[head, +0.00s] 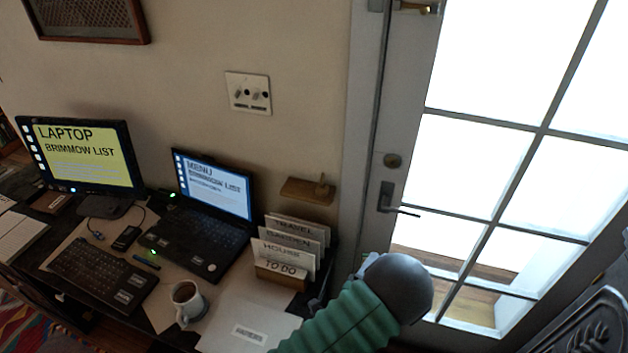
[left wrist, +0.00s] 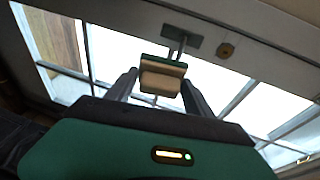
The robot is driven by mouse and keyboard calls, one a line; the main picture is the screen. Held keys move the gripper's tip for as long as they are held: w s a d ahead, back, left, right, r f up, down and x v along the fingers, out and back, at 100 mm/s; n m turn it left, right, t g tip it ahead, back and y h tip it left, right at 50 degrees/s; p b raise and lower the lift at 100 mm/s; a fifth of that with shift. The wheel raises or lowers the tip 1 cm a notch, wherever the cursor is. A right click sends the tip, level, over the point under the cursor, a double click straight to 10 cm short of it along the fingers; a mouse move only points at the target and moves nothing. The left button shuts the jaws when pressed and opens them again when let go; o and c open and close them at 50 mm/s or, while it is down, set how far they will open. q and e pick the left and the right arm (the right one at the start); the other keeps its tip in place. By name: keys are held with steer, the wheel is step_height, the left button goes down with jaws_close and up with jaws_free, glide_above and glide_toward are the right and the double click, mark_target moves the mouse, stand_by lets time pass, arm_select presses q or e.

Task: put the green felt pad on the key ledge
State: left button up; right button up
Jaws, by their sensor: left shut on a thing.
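The key ledge (head: 308,190) is a small wooden shelf on the wall, right of the laptop and left of the door, with a small peg-like part on it. In the left wrist view my left gripper (left wrist: 160,78) is shut on a small block-like thing, which I take to be the green felt pad (left wrist: 162,82). It shows a tan face and a dark green upper edge between the two fingers. In the head view an arm of mine reaches up from the bottom in front of the door, and its gripper is hidden. My right gripper is not in view.
Below the ledge stands a card holder with labelled cards (head: 290,245). A laptop (head: 200,240), a mug (head: 187,300), a keyboard (head: 100,275) and a monitor (head: 85,155) crowd the desk. The door handle (head: 388,198) sticks out right of the ledge.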

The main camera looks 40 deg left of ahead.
arm_select(q)
steer(key=w+a+n+g+y+p, duration=0.3)
steer(key=w+a+n+g+p, duration=0.1)
steer(key=a+n+g, duration=0.8)
steer(key=s+a+r+n+h+p, duration=0.35)
steer(key=s+a+r+n, duration=0.35)
steer(key=a+r+n, duration=0.45)
steer(key=g+p, duration=0.1)
steer(key=p, duration=0.5)
glide_above(295, 190)
steer(key=s, duration=0.1)
steer(key=shift+d+f+n+y, duration=0.2)
steer(key=shift+f+y, duration=0.05)
steer(key=shift+f, duration=0.35)
steer(key=shift+d+f+n+y, duration=0.15)
steer(key=shift+d+f+y, duration=0.05)
steer(key=shift+f, duration=0.35)
step_height(295, 190, down, 3)
steer(key=shift+f+p, duration=0.2)
steer(key=shift+p, duration=0.65)
steer(key=o, duration=1.2)
